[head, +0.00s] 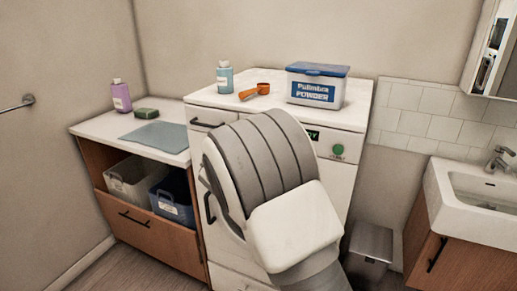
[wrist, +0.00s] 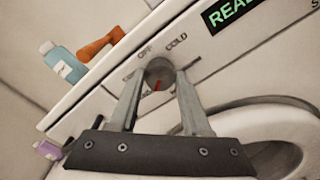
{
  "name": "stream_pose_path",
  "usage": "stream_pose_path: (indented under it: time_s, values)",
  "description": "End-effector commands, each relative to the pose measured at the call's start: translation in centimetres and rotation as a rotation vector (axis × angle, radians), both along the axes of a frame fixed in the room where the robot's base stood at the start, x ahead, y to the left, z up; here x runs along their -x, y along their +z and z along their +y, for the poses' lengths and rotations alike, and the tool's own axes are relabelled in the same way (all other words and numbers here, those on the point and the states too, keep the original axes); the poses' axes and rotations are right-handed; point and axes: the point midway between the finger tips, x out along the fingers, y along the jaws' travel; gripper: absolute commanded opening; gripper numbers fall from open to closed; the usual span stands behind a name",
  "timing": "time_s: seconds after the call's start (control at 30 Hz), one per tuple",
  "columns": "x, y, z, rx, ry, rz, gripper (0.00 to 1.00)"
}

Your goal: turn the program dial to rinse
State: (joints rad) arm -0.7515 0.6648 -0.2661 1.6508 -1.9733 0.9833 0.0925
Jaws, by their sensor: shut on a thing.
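The program dial (wrist: 160,72) is a small round grey knob on the white front panel of the washing machine (wrist: 205,62). It has a red pointer mark on its lower part in the wrist view, pointing down between my fingers. The labels OFF and COLD show above it; other labels around it are hidden or too small to read, and I see no rinse label. My gripper (wrist: 158,85) is shut on the dial, one finger at each side. In the head view my arm covers the dial and gripper; the machine's top (head: 200,90) shows.
A green-lettered display (wrist: 236,10) sits right of the dial. A round door rim (wrist: 262,112) lies below the panel. A grey bin (head: 370,245) is at right.

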Motion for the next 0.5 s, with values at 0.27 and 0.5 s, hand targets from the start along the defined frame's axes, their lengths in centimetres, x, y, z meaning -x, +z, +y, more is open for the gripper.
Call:
stream_pose_path:
  time_s: [0.27,0.5]
  values:
    - [0.02,-0.25,0.01,-0.078,-0.001,-0.026,0.0]
    - [0.02,-0.11,0.03,-0.093,0.0,-0.031,0.0]
